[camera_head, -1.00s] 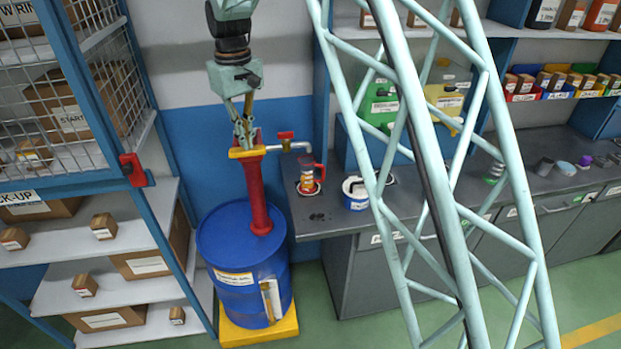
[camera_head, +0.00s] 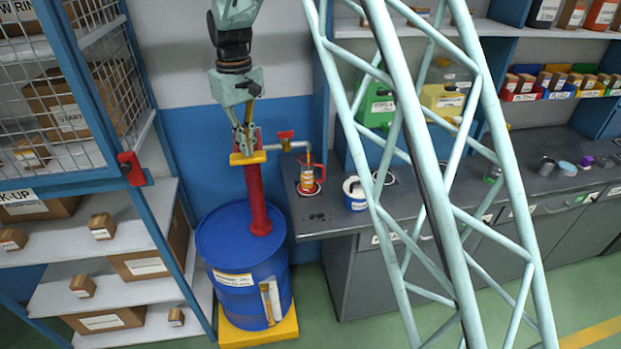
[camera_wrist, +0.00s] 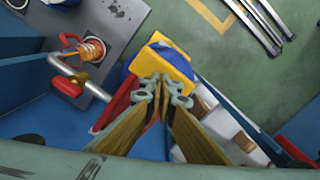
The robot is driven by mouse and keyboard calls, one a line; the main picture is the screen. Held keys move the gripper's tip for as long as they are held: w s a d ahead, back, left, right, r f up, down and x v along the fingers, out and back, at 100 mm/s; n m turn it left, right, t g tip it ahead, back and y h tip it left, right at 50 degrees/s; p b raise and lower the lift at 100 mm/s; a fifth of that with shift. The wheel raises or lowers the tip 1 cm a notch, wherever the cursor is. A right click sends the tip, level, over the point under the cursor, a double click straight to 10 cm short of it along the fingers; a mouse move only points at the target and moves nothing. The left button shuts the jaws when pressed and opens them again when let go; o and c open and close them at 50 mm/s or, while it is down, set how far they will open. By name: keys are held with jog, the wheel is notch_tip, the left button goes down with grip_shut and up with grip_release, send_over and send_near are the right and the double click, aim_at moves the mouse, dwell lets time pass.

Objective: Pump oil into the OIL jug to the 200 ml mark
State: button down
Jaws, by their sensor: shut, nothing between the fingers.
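The clear OIL jug (camera_head: 308,181) with a red handle stands on the bench under the pump spout (camera_head: 301,144). Orange oil is in it, and an orange stream runs from the spout into it. The mark cannot be read. The red hand pump (camera_head: 258,200) stands on the blue drum (camera_head: 235,250), with a yellow crosspiece (camera_head: 248,158) near its top. My gripper (camera_head: 243,150) is shut and empty, pointing down with its tips at the crosspiece. In the wrist view my gripper (camera_wrist: 165,84) also looks shut, and the jug (camera_wrist: 92,48) is at upper left.
A red valve handle (camera_head: 285,134) sits on the spout pipe. A white and blue tub (camera_head: 354,192) stands right of the jug. Shelves with boxes (camera_head: 101,226) are close on the left. A pale lattice mast crosses the right side.

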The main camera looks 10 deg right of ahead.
aim_at(249, 163)
jog(key=shift+f+b, duration=1.05)
jog(key=shift+f, duration=1.65)
jog(key=shift+f+b, duration=0.35)
jog(key=shift+r, duration=0.1)
jog(key=shift+r+p, duration=3)
jog(key=shift+r, duration=2.45)
jog(key=shift+f, duration=0.3)
jog(key=shift+f+b, duration=0.35)
